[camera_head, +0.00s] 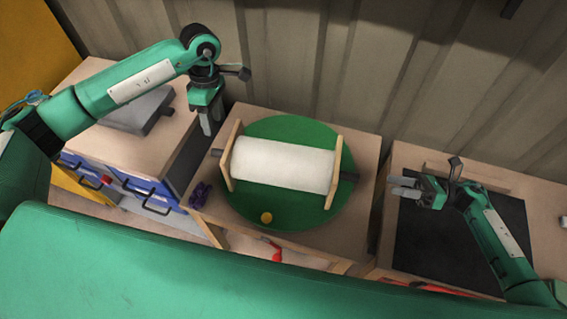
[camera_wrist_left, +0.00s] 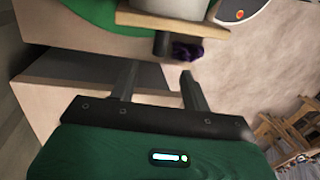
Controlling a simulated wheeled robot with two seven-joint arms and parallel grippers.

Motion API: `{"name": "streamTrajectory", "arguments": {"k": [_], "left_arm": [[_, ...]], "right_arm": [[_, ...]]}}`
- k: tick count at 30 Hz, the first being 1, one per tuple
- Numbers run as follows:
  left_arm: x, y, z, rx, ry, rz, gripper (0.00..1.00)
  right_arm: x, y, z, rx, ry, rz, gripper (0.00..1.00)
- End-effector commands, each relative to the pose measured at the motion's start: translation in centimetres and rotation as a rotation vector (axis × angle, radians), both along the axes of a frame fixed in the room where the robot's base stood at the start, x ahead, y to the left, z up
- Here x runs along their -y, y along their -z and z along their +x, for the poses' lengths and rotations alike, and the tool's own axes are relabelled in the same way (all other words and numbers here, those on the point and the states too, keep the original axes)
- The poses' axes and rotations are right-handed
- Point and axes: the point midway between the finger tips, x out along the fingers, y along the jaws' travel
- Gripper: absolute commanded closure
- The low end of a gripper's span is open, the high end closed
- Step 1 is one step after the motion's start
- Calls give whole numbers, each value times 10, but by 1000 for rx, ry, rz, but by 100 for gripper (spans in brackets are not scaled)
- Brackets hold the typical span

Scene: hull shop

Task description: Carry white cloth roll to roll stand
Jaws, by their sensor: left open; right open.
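The white cloth roll (camera_head: 283,165) lies across the wooden roll stand, between its left end board (camera_head: 230,157) and right end board (camera_head: 334,173). Dark rod ends stick out past both boards. The stand is on a green round mat (camera_head: 290,128). My left gripper (camera_head: 207,128) is open and empty, up and left of the stand's left end. The left wrist view shows its two fingers (camera_wrist_left: 158,75) apart, with the end board (camera_wrist_left: 172,22) and dark rod end (camera_wrist_left: 161,43) beyond them. My right gripper (camera_head: 397,187) is open and empty over the right-hand table.
A purple item (camera_head: 200,194) lies at the middle table's left edge. A yellow disc (camera_head: 266,217) is on the mat. A drawer cabinet with a grey case (camera_head: 137,108) stands left. A black mat (camera_head: 430,245) covers the right table. A ribbed wall (camera_head: 330,60) closes the back.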

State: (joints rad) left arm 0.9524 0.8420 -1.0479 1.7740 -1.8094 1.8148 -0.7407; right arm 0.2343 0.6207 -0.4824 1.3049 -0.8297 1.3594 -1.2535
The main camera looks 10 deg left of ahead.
Motion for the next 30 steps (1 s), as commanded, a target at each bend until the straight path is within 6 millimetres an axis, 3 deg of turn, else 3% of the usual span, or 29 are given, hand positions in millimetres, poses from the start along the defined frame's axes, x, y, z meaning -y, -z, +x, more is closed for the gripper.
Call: {"name": "streamTrajectory", "arguments": {"k": [12, 18, 30], "left_arm": [[0, 79, -17, -3, 0, 0, 52], [0, 108, -22, -1, 0, 1, 52], [0, 123, -25, 1, 0, 1, 52]], "right_arm": [[-81, -1, 0, 1, -1, 3, 51], [-111, 0, 0, 0, 1, 2, 51], [-126, 0, 0, 0, 1, 0, 51]]}}
